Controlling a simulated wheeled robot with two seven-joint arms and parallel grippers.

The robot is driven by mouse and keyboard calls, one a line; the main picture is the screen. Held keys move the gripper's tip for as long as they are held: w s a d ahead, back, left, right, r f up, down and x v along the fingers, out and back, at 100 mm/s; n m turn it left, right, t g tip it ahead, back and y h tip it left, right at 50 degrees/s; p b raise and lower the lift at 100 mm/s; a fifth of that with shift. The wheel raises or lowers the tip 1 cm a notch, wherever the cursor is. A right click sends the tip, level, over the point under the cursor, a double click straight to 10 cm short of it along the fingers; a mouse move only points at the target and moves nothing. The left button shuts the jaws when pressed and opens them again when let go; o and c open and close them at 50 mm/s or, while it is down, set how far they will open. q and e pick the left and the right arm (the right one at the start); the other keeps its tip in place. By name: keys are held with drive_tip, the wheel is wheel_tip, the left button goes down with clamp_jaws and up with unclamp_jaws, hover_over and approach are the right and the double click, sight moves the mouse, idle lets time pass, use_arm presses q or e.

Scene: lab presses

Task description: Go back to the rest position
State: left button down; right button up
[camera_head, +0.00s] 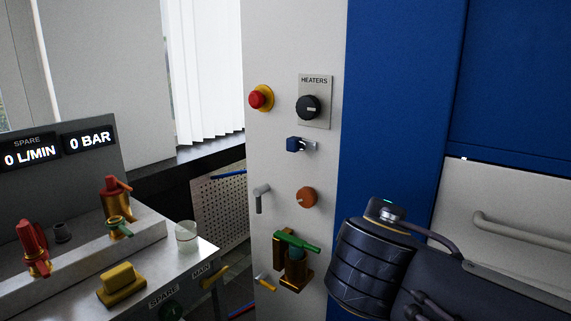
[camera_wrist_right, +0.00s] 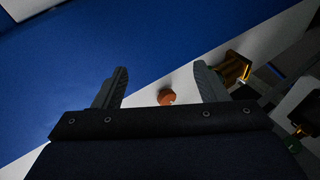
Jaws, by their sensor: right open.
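My right gripper (camera_wrist_right: 162,88) shows in the right wrist view with its two fingers spread apart. It is open, and nothing is between the fingers. The orange knob (camera_wrist_right: 167,97) of the press panel shows in the gap beyond them. In the head view part of my right arm (camera_head: 372,265) is at the lower right, in front of the blue and white press (camera_head: 390,110). The right gripper itself is not visible in the head view. My left gripper is in neither view.
The white panel (camera_head: 270,45) carries a red button (camera_head: 257,100), a black heaters knob (camera_head: 308,107), an orange knob (camera_head: 307,197) and a green-handled brass valve (camera_head: 294,262). At left a bench (camera_head: 75,268) holds valves and a cup (camera_head: 187,236). A grey handle (camera_head: 525,228) is at right.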

drive_tip(key=s+d+f+m+g+y, duration=0.1)
drive_tip(key=s+d+f+m+g, duration=0.3)
drive_tip(key=d+f, duration=0.5)
drive_tip(key=s+a+f+m+g+y, duration=0.2)
drive_tip(key=s+f+m+y, duration=0.6)
drive_tip(key=s+f, duration=0.75)
wheel_tip(320, 180, up, 26)
drive_tip(key=m+p, duration=0.1)
drive_tip(key=p, duration=2.3)
drive_tip(key=shift+f+h+p, duration=0.25)
drive_tip(key=shift+h+p, duration=0.1)
drive_tip(key=shift+h, duration=0.05)
